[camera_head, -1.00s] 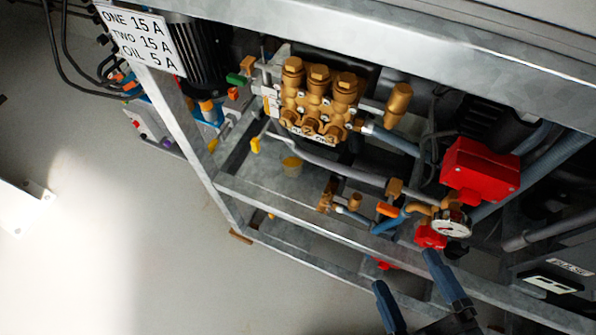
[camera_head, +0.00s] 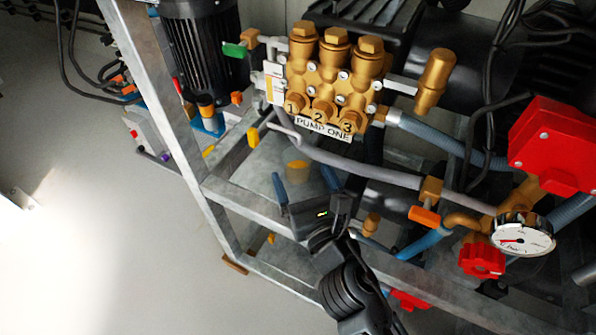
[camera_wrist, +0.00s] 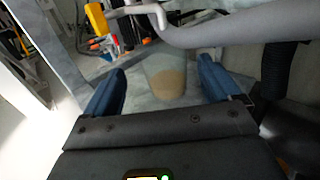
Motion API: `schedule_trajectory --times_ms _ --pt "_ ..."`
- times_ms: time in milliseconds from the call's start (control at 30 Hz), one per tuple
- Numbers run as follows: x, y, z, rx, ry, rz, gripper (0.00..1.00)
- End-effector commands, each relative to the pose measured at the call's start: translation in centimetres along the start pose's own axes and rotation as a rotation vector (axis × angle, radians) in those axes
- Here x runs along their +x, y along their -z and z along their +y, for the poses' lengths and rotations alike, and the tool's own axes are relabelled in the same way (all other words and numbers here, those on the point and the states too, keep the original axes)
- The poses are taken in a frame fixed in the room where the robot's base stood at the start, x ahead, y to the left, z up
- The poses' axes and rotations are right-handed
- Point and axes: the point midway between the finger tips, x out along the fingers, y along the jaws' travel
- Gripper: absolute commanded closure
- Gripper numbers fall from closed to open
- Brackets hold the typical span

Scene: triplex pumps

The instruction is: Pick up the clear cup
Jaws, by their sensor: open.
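The clear cup (camera_wrist: 168,84) holds something tan or amber and stands on the grey metal shelf of the pump frame. In the head view the cup (camera_head: 298,167) shows mostly as its yellowish contents, and its clear walls are hard to make out. My gripper (camera_head: 304,180) has its two blue fingers apart, in front of and just below the cup in the picture. In the wrist view my gripper (camera_wrist: 162,72) is open and empty, with the cup seen between the fingers, beyond them. The cup does not appear to be touched.
A grey hose (camera_head: 350,165) runs above the cup, close to my gripper. The brass pump (camera_head: 335,75) sits above that. A metal frame rail (camera_head: 245,208) crosses at the front. A yellow-handled valve (camera_wrist: 97,18) is to the left, and a gauge (camera_head: 522,238) is at the right.

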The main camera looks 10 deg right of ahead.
Motion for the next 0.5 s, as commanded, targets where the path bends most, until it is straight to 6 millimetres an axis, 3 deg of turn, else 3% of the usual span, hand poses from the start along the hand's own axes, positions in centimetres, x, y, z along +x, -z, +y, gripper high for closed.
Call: schedule_trajectory --times_ms 500 --pt "6.1 -0.1 -0.5 0.004 0.0 -0.001 0.1"
